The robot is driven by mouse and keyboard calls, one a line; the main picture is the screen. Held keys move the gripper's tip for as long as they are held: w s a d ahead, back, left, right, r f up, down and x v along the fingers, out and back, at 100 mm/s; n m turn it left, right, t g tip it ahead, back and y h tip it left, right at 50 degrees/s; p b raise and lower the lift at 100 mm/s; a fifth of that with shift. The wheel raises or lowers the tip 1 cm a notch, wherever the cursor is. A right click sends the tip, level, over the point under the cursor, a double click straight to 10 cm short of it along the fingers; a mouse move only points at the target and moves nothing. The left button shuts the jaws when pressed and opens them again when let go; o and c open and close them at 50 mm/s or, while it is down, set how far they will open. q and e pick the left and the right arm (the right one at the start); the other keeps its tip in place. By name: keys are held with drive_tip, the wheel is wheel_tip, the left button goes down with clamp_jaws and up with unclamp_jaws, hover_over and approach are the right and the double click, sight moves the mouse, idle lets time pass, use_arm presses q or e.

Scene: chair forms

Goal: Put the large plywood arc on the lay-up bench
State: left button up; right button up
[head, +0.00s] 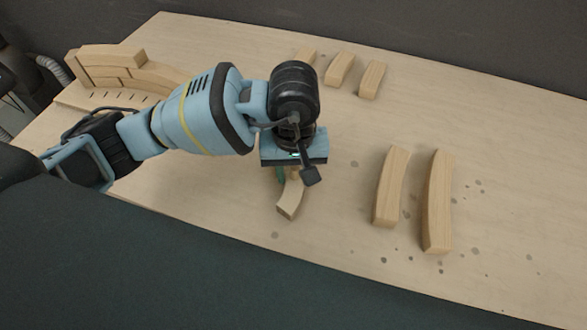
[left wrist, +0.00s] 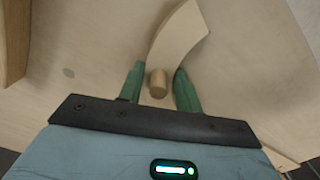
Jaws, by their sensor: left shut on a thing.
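A pale curved wooden piece, which looks like the plywood arc (head: 289,203), is under my left gripper (head: 292,175) near the middle of the bench top (head: 235,218). Its near end shows in the head view; the wrist hides the rest. In the left wrist view, the arc (left wrist: 181,32) curves away beyond the green fingers, and a short round wooden peg (left wrist: 158,84) stands between them. My left gripper (left wrist: 157,84) is shut on this piece, seemingly by the peg. I cannot tell whether the arc touches the bench top. My right gripper is not in view.
Two long curved blocks (head: 437,203) stand to the right of the gripper. Several shorter blocks (head: 371,80) are at the back. A stack of curved wooden pieces (head: 120,68) sits at the back left on a slotted board. The far right of the top is clear.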

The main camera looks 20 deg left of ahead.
sight(294, 168)
use_arm(q)
drive_tip(key=shift+f, duration=0.15)
drive_tip(key=o, duration=1)
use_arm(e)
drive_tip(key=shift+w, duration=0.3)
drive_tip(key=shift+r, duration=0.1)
use_arm(q)
drive_tip(key=shift+r, duration=0.25)
wheel_tip(294, 168, up, 11)
drive_tip(key=shift+f, duration=0.15)
drive_tip(key=shift+r, duration=0.6)
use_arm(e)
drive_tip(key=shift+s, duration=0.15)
